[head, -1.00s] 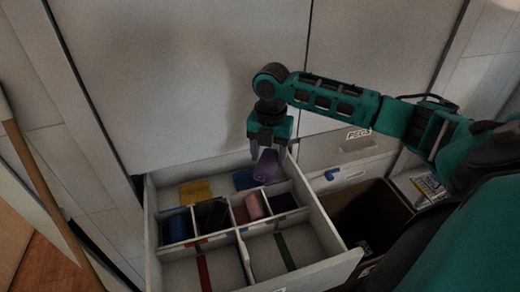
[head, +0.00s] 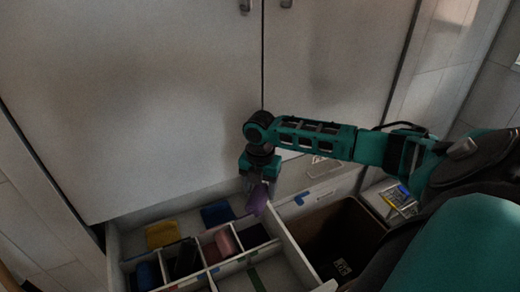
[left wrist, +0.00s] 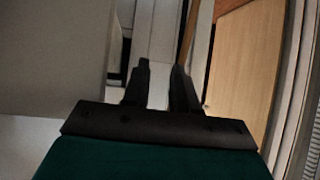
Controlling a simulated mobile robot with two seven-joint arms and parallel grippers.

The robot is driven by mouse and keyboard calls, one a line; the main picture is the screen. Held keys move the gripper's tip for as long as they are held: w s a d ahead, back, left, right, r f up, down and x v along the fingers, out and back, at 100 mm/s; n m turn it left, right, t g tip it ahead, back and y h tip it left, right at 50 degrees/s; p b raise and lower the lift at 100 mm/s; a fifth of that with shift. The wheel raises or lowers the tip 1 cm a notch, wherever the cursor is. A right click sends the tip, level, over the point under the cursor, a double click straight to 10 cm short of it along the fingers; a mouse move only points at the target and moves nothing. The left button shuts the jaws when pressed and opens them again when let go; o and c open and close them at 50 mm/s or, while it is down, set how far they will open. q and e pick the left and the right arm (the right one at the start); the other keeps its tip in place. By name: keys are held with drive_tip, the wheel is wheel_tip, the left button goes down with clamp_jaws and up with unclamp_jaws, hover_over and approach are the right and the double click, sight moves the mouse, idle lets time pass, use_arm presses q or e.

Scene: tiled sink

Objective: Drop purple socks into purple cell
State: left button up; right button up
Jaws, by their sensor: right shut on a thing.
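My right gripper (head: 260,182) is shut on a rolled pair of purple socks (head: 257,200), which hangs tilted from the fingers near the right side of the open drawer (head: 298,255). In the head view, the socks appear directly above a small cell holding dark purple cloth (head: 252,236), right of a cell with a pink roll (head: 226,240). The exact height gap cannot be told. My left gripper (left wrist: 160,88) shows in the left wrist view with its fingers apart and nothing between them; it is not in the head view.
Other drawer cells hold yellow (head: 162,234), blue (head: 217,214) and black (head: 185,259) items. The drawer's front is cut off by the picture edge. A dark open bin (head: 340,240) stands to the right. A tall cabinet (head: 150,110) rises behind the drawer.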

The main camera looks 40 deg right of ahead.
drive_tip(key=shift+f, duration=0.5)
drive_tip(key=o, duration=1.1)
drive_tip(key=shift+o, duration=0.2)
drive_tip(key=shift+r, duration=0.1)
wheel_tip(320, 180, up, 13)
